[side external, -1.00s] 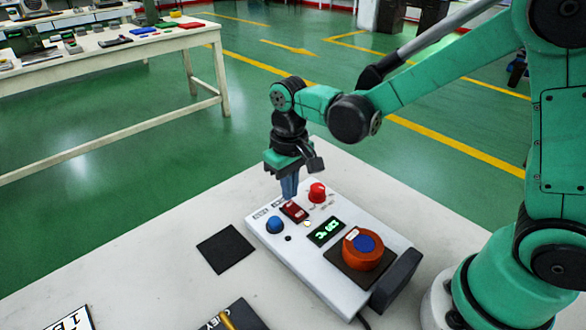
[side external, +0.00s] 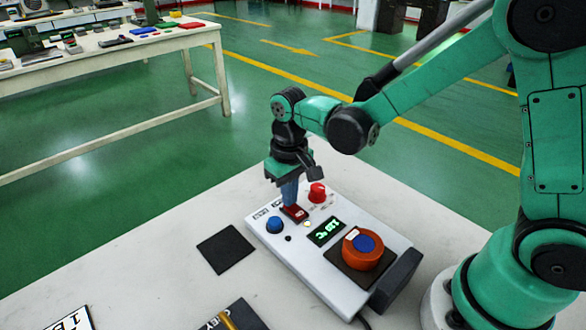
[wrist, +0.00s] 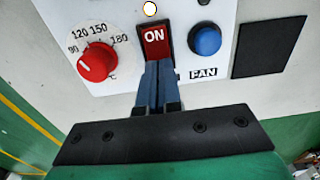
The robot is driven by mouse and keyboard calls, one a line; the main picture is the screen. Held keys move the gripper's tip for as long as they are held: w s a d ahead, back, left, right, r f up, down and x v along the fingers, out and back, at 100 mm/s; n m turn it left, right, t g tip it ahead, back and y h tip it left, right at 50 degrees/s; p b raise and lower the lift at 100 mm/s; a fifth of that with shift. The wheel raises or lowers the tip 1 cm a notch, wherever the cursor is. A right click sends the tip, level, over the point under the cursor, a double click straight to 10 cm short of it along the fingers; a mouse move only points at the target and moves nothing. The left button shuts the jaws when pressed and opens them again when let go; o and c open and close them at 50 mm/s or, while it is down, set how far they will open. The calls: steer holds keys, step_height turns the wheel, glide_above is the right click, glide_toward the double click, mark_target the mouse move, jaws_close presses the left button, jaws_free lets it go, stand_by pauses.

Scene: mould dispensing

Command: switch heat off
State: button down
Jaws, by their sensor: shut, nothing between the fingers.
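The control box (side external: 345,283) is a white panel lying on the table. Its red rocker switch (side external: 298,214) also shows in the wrist view (wrist: 154,40), with the word ON readable. My gripper (side external: 289,203) is shut and empty, pointing down. Its blue fingertips, also in the wrist view (wrist: 157,64), are at the lower end of the switch and hide that end. They look to be touching it, but contact is hard to confirm. A small round light (wrist: 150,8) above the switch looks bright. The green display (side external: 327,231) is lit; its digits are hard to read.
A red temperature knob (wrist: 97,60) and a blue FAN button (wrist: 205,40) flank the switch closely. An orange round container (side external: 362,250) with a blue centre sits on the box's dark plate. A black square (side external: 225,249) lies on the table beside the box.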

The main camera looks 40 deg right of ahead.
steer(key=shift+f, duration=0.3)
steer(key=shift+r, duration=3.5)
steer(key=s+d+r+t, duration=0.3)
steer(key=s+d+t, duration=0.1)
steer(key=s+t, duration=0.2)
steer(key=shift+s+d+r+t, duration=0.2)
steer(key=shift+s+d+t, duration=0.2)
steer(key=shift+t, duration=0.2)
